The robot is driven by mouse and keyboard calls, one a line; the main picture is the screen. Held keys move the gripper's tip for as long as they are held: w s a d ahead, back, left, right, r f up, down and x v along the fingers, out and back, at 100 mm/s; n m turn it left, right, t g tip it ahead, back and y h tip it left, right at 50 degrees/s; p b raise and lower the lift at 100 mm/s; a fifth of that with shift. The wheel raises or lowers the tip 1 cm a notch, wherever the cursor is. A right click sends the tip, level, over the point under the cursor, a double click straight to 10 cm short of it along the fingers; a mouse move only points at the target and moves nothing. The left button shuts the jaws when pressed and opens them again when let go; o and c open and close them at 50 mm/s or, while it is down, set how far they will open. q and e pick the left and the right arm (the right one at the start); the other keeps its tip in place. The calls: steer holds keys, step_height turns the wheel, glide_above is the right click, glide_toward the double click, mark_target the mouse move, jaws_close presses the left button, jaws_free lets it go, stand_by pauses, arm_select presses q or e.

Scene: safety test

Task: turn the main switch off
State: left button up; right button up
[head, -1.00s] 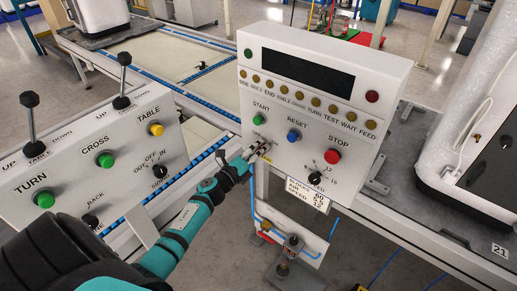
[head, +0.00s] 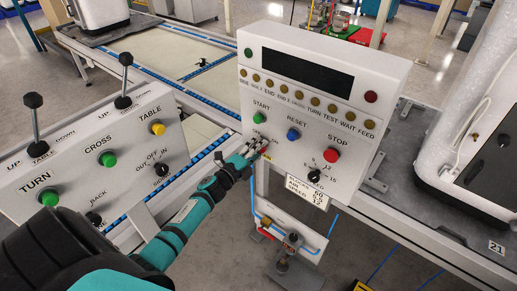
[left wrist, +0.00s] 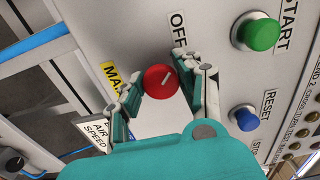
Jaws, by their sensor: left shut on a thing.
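The main switch is a red round knob (left wrist: 160,80) with a white line on it, on the white control panel. In the left wrist view its line slants up and to the right, not straight at the "OFF" label (left wrist: 178,28). A yellow label (left wrist: 116,82), partly covered, sits beside the knob. My left gripper (left wrist: 161,86) is shut on the knob, one finger on each side. My right gripper is not in view.
Close around the knob are the blue RESET button (head: 293,134), the red STOP button (head: 331,155) and a black dial (head: 314,176). A second panel (head: 130,185) with levers and buttons stands at the left, near my left arm.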

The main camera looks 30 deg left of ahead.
arm_select(q)
steer(key=o, duration=1.2)
steer(key=shift+c, duration=0.2)
steer(key=s+a, duration=0.1)
steer(key=s, duration=1.1)
